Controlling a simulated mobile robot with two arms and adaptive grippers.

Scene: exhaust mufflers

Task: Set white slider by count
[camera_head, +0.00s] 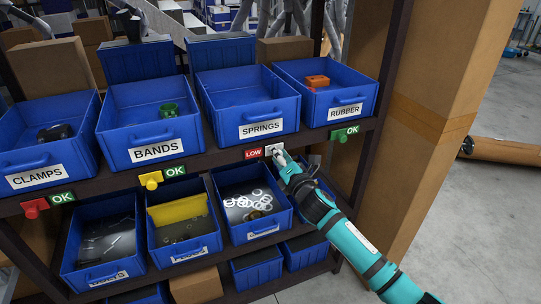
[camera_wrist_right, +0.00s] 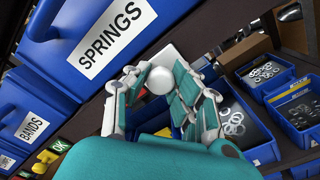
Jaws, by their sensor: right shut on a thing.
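The white slider (camera_head: 272,149) sits on the shelf edge below the SPRINGS bin (camera_head: 250,108), with a red LOW label (camera_head: 254,154) showing on its left. In the right wrist view, its round white knob (camera_wrist_right: 159,80) lies between the fingers. My right gripper (camera_head: 283,160) is shut on the knob, reaching in from the lower right; it partly hides the slider in the head view. The SPRINGS bin's visible floor looks empty. My left gripper is in neither view.
Red (camera_head: 35,207), yellow (camera_head: 151,180) and green (camera_head: 341,136) sliders sit under the CLAMPS, BANDS and RUBBER bins, each beside a green OK label. Lower bins stand below, one with white rings (camera_head: 254,202). A cardboard column (camera_head: 440,110) stands right of the rack.

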